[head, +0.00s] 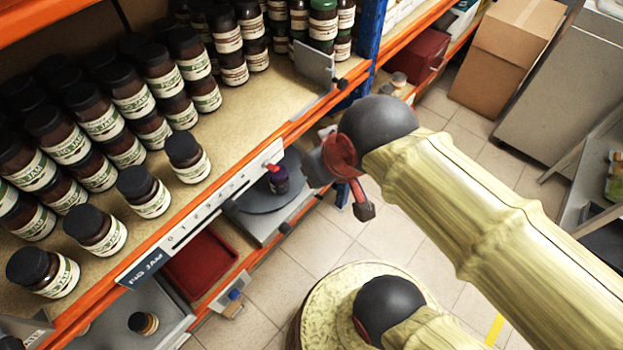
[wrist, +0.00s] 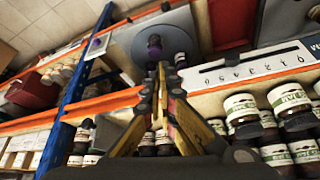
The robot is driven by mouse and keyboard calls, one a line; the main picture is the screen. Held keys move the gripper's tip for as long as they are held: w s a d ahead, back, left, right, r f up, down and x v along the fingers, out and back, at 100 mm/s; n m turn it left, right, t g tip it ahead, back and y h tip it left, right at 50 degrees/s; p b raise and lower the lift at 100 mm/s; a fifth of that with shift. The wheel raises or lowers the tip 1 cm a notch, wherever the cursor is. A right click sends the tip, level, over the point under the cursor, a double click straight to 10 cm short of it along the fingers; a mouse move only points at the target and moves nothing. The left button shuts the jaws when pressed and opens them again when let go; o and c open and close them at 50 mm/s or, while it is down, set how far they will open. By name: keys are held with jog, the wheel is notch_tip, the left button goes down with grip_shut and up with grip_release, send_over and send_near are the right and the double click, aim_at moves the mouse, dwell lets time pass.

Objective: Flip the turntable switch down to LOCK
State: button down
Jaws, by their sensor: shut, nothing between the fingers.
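The turntable (head: 262,200) is a grey disc on a light base, on the lower level below the jar shelf. A small dark jar with a purple label (head: 279,181) stands on it. The turntable (wrist: 130,47) and the jar (wrist: 154,46) also show at the top of the wrist view. My gripper (head: 314,168) is to the right of the turntable, partly hidden by my own wrist in the head view. In the wrist view my gripper (wrist: 161,68) is shut and empty, its tips overlapping the turntable's near edge in the picture. I cannot make out the switch or its LOCK marking for certain.
Several dark-lidded jars (head: 152,192) fill the shelf above. An orange shelf beam (head: 320,112) with a white numbered strip (head: 222,197) runs along its front. A red tray (head: 202,262) lies left of the turntable. A blue upright (head: 369,32) stands behind my arm. Tiled floor (head: 310,250) is clear.

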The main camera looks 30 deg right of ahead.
jog(key=shift+s, duration=0.1)
jog(key=w+d+f+n+g+h+p, duration=0.1)
jog(key=w+d+f+p, duration=0.3)
jog(key=w+d+f, duration=0.35)
jog(key=w+d+f+h+p, duration=0.2)
jog(key=w+d+f+p, duration=0.15)
jog(key=w+d, duration=0.65)
notch_tip(320, 180, down, 24)
jog(key=w+a+n+y+p, duration=0.1)
jog(key=a+n+y+p, duration=0.1)
jog(key=n+y+p, duration=0.1)
jog(key=shift+a+r+g+y+p, duration=0.2)
jog(key=shift+r+g+y+p, duration=0.1)
jog(key=shift+y+p, duration=0.5)
